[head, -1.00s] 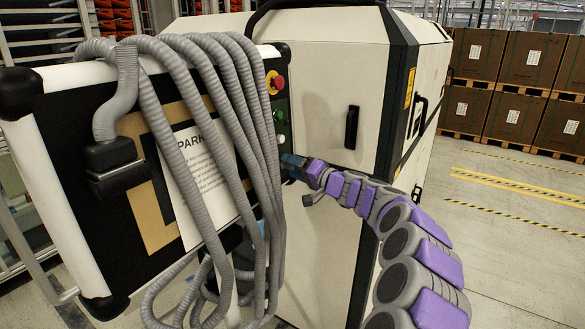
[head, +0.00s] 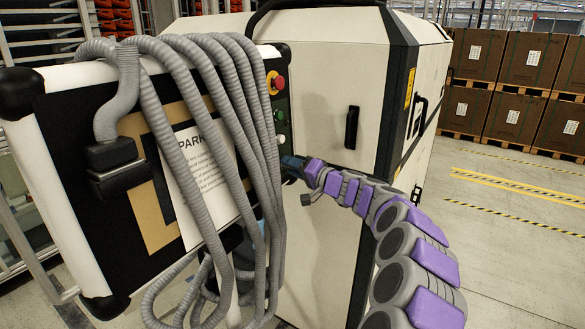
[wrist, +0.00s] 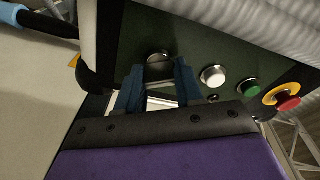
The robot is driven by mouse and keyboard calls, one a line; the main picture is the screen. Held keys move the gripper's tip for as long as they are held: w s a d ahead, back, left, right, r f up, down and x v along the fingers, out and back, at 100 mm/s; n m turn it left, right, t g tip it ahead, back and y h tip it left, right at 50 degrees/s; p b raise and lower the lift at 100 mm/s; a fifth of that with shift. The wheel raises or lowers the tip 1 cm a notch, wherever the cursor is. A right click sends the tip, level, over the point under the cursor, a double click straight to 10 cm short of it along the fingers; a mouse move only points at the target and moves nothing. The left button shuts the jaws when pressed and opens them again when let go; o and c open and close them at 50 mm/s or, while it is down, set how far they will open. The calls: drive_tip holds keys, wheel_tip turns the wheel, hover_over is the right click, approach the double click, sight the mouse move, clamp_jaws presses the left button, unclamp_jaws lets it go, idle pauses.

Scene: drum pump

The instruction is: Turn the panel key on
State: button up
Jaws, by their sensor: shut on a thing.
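The control panel (wrist: 215,50) is dark, with a row of controls along it in the wrist view. The panel key (wrist: 159,60) shows as a dark round part between my gripper's fingertips. My gripper (wrist: 158,75) has blue fingers on either side of the key and is shut on it. In the head view my gripper (head: 289,167) reaches the side of the panel (head: 277,90), below the buttons. The key is hidden there by the gripper and the hoses. How far the key is turned cannot be told.
A white button (wrist: 213,76), a green button (wrist: 248,88) and a red emergency stop (wrist: 284,99) sit beside the key. Grey hoses (head: 215,100) hang over the panel front. A cream cabinet (head: 325,90) stands behind. Floor at right (head: 500,240) is free.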

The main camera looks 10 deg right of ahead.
drive_tip(key=shift+f+m+p, duration=0.1)
drive_tip(key=shift+m+p, duration=0.25)
drive_tip(key=shift+m, duration=0.05)
drive_tip(key=m+h+p, duration=0.1)
drive_tip(key=m+p, duration=0.4)
drive_tip(key=shift+m+g, duration=0.3)
drive_tip(key=shift+m, duration=0.1)
drive_tip(key=m+p, duration=0.3)
drive_tip(key=p, duration=0.1)
drive_tip(key=shift+m, duration=0.4)
drive_tip(key=shift+m+g+p, duration=0.4)
drive_tip(key=shift+m+p, duration=0.3)
drive_tip(key=o, duration=1)
drive_tip(key=shift+w+d, duration=0.1)
drive_tip(key=shift+o, duration=0.2)
